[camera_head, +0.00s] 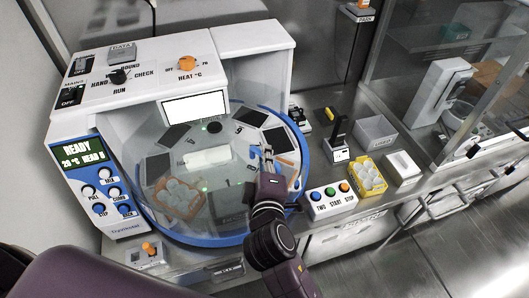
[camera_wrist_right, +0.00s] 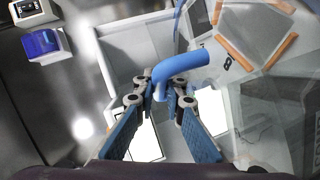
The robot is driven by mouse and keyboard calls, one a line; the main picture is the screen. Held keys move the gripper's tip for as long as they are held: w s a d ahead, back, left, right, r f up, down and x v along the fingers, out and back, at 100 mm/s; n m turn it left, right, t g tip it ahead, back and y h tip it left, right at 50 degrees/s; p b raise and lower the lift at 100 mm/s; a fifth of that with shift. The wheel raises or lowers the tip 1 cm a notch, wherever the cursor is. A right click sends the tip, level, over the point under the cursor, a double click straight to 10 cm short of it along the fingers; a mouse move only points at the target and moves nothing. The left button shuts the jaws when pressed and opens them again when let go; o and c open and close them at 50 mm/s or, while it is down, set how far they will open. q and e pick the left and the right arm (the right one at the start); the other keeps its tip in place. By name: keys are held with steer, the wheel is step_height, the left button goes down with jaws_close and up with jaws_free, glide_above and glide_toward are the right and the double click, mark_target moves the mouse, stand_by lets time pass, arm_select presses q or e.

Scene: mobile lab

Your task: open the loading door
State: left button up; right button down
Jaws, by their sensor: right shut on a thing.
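The white machine (camera_head: 185,75) stands at the left in the head view, with a round blue-rimmed chamber behind a clear curved front. The clear door is hard to make out, and I cannot tell how far it stands open. A blue bent handle (camera_wrist_right: 185,70) shows in the right wrist view at the clear panel. My right gripper (camera_head: 266,158) is at the right part of the chamber front. In the right wrist view, my right gripper's fingertips (camera_wrist_right: 160,92) close on the lower end of this handle. My left gripper is not in view.
Inside the chamber are dark plates and an orange-edged tray of round pale things (camera_head: 178,197). Right of it stand a button box (camera_head: 332,203), a yellow basket (camera_head: 367,175), a grey bin (camera_head: 374,132) and a glass cabinet (camera_head: 450,60). The floor at lower right is clear.

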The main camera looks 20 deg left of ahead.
steer(key=shift+r, duration=0.1)
steer(key=c, duration=2.2)
jaws_free()
steer(key=shift+w, duration=0.1)
steer(key=shift+c, duration=0.2)
steer(key=v, duration=1.2)
